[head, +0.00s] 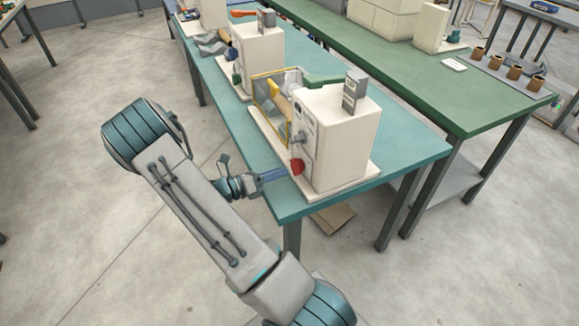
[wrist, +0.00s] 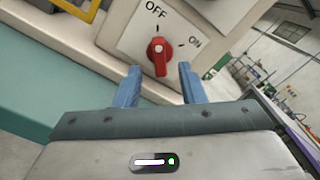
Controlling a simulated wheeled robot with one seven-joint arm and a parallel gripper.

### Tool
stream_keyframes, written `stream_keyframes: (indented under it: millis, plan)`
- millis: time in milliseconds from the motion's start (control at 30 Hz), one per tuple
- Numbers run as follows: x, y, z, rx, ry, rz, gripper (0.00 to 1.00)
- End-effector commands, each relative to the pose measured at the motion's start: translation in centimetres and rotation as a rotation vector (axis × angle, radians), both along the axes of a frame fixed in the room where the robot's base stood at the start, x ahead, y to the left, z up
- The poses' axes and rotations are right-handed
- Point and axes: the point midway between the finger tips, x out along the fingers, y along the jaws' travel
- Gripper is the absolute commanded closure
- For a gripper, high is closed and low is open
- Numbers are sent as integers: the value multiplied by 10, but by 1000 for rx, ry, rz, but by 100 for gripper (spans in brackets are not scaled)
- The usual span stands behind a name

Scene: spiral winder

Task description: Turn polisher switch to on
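The red switch knob (wrist: 158,56) sits on a pale plate marked OFF and ON in the wrist view. Its upper end points nearly straight up, close to the OFF lettering, with ON to its right. My gripper (wrist: 158,84) is open, its two blue fingers apart just below the knob, one to each side. Nothing is between the fingertips. In the head view the red knob (head: 297,166) is on the lower front of the cream machine (head: 342,140). My gripper (head: 284,174) is close to it from the left.
The machine stands on a teal table (head: 420,150) near its front end. A yellow-framed guard (head: 268,105) is on its left side. Another cream machine (head: 262,48) stands farther back on the same table. A green table (head: 440,95) runs alongside on the right. The floor to the left is open.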

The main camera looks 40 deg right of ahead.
Motion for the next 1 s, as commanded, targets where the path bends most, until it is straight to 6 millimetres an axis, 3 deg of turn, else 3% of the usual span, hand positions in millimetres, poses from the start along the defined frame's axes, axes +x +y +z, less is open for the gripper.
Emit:
stream_keyframes:
  millis: [233,633,667,800,1000]
  plan:
    - [-9,-35,0,0,0,-1,64]
    - [-10,-43,0,0,-2,1,64]
    - [-10,-43,0,0,-2,1,66]
    - [-10,-43,0,0,-1,1,100]
    - [-10,-43,0,-1,-5,1,100]
